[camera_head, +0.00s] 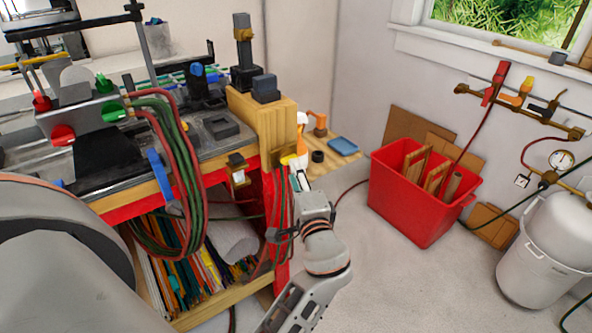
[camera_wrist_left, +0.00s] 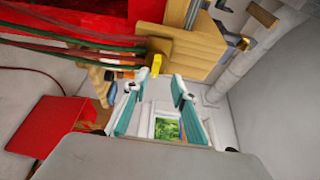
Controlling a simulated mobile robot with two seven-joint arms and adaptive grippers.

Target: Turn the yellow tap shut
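A small yellow tap handle (camera_head: 287,159) shows at the front right corner of the workbench, by a brass fitting. It also shows in the left wrist view (camera_wrist_left: 156,64), at the end of the wooden bench edge. My left gripper (camera_head: 298,181) is close to it, just below and to the right in the head view. In the wrist view its two teal-padded fingers (camera_wrist_left: 158,88) are spread apart, with nothing between them. The tap appears just beyond the fingertips, and I see no contact. My right gripper is in neither view.
Red and green hoses (camera_head: 172,140) hang over the bench front. A red crate (camera_head: 415,205) stands on the floor to the right. Wall taps with red, orange-yellow (camera_head: 517,94) and black handles are at far right, above a white tank (camera_head: 545,250). Floor before the crate is clear.

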